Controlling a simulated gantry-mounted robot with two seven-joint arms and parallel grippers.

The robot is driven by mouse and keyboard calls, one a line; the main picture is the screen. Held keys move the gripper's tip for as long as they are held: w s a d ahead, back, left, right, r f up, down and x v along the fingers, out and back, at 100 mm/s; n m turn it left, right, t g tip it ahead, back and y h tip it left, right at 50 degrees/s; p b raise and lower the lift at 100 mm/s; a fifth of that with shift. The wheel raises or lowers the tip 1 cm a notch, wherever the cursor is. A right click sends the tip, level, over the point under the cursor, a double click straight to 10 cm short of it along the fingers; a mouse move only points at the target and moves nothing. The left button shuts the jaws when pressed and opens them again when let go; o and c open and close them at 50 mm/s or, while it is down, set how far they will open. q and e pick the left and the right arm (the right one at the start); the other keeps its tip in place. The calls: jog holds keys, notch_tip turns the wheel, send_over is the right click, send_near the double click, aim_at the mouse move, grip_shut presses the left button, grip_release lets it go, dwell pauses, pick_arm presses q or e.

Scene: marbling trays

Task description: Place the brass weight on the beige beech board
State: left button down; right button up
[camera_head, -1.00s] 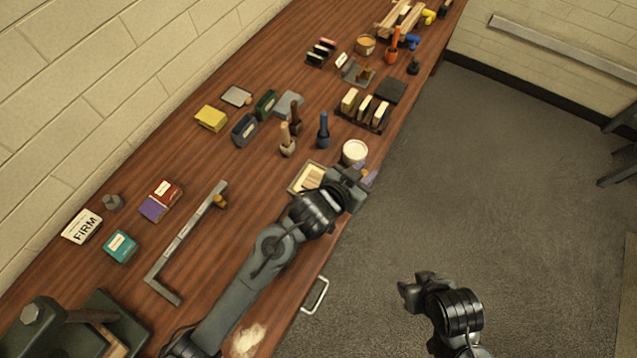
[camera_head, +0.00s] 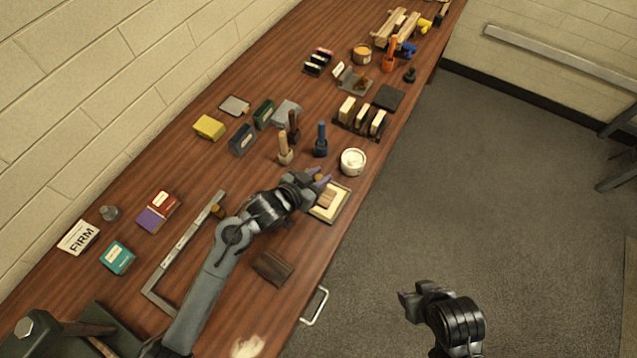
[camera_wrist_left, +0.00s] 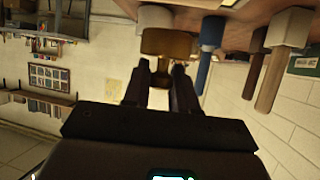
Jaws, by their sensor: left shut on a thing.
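My left gripper (camera_head: 317,179) is shut on the brass weight (camera_wrist_left: 168,44), which shows between the two fingers in the left wrist view. In the head view the weight is mostly hidden by the fingers. The gripper is by the upper left edge of a beige, pale-bordered square (camera_head: 342,207) with a brown patch in it, which looks like the beech board. I cannot tell the weight's height above it. My right gripper (camera_head: 407,294) hangs over the floor right of the table; its jaws are unclear.
A white round pot (camera_head: 352,162) stands just beyond the board. A blue-handled tool (camera_head: 321,140) and a wooden-handled one (camera_head: 285,148) stand nearby. A dark brown block (camera_head: 273,267) and a metal angle (camera_head: 182,250) lie near my left arm.

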pick_arm(q)
jog(key=shift+f, duration=1.7)
jog(key=shift+f, duration=0.1)
jog(key=c, duration=1.3)
grip_release()
jog(key=shift+f, duration=0.2)
jog(key=o, duration=0.4)
